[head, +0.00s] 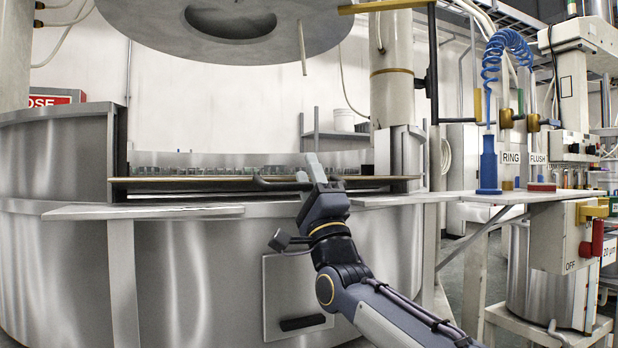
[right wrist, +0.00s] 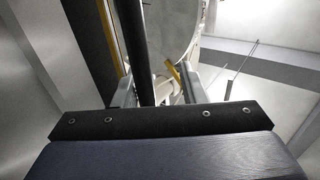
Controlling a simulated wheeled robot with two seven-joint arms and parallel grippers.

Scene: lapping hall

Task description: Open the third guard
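A dark horizontal handle bar (head: 268,184) runs along the front of the round steel machine's opening, beside a thin brown-edged ledge (head: 190,179). Which guard is the third cannot be told from these views. My right gripper (head: 309,168) is at the bar, with its fingers pointing up. In the right wrist view, a dark bar (right wrist: 139,45) passes between the two fingers of my right gripper (right wrist: 158,88), nearer the left finger. A gap shows between the bar and the right finger, so the gripper looks open around it. My left gripper is out of view.
A tall curved steel panel (head: 55,155) stands left of the opening. A large round plate (head: 225,30) hangs above. Steel shelves (head: 150,211) jut out in front. At right are a blue coiled hose (head: 503,50), a blue holder (head: 488,165) and a control box (head: 562,238).

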